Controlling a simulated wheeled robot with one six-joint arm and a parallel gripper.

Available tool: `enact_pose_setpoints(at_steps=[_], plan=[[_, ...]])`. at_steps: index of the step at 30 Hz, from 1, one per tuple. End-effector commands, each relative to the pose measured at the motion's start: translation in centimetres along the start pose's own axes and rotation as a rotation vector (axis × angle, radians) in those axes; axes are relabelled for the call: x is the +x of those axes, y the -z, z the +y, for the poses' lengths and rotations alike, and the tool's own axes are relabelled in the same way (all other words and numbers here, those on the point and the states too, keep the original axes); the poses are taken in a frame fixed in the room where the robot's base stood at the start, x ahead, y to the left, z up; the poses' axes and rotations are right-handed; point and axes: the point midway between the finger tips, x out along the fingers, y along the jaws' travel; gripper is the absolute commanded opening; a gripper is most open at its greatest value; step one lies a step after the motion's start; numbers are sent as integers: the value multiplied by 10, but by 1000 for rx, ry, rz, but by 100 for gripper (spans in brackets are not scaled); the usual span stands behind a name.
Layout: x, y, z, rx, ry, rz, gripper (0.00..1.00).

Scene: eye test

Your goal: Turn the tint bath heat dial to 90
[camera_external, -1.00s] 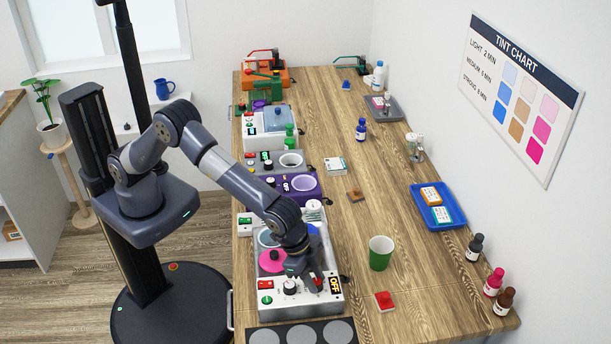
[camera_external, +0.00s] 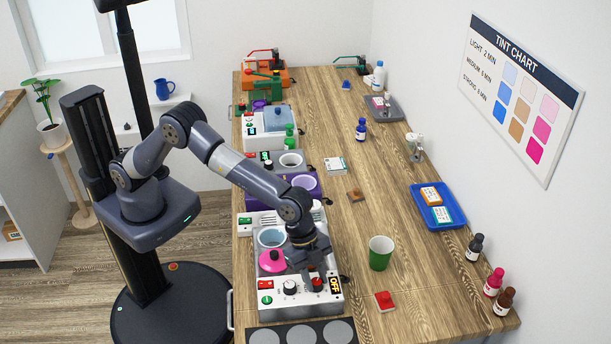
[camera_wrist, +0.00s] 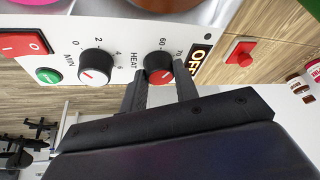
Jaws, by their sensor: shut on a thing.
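The tint bath (camera_external: 305,298) is a white-fronted unit near the table's front edge. Its heat dial (camera_wrist: 160,70) has a black rim and a red face, with 60 and 70 printed beside it; the number it points to is not clear. The dial also shows in the external view as a small red knob (camera_external: 317,285). My gripper (camera_wrist: 157,88) is shut on the heat dial, one finger at each side. In the external view my gripper (camera_external: 315,277) reaches down onto the front panel. The bath's display (camera_external: 335,284) reads OFF.
Beside the heat dial are a MIN dial (camera_wrist: 96,66), a red rocker switch (camera_wrist: 22,44) and a green button (camera_wrist: 48,75).

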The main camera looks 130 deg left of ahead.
Motion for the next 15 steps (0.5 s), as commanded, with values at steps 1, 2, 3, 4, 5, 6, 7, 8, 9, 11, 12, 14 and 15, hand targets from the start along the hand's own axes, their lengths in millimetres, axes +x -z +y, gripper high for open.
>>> enact_pose_setpoints(at_steps=[1, 2, 3, 4, 5, 6, 7, 8, 9, 11, 12, 14, 15], plan=[[2, -1, -1, 40, -16, 2, 6], [2, -1, -1, 66, -28, 3, 6], [2, -1, -2, 102, -42, 4, 6], [2, -1, -2, 128, -53, 6, 6], [1, -1, -2, 154, -64, 7, 6], [1, -1, -3, 189, -78, 8, 6], [1, 0, -3, 215, -90, 8, 6], [1, 0, -3, 242, -100, 10, 6], [1, -1, -3, 278, -115, 10, 6], [1, 0, -3, 331, -138, 13, 6], [1, 0, -4, 365, -151, 14, 6], [1, 0, -4, 418, -173, 16, 6], [1, 0, -4, 453, -189, 17, 6]])
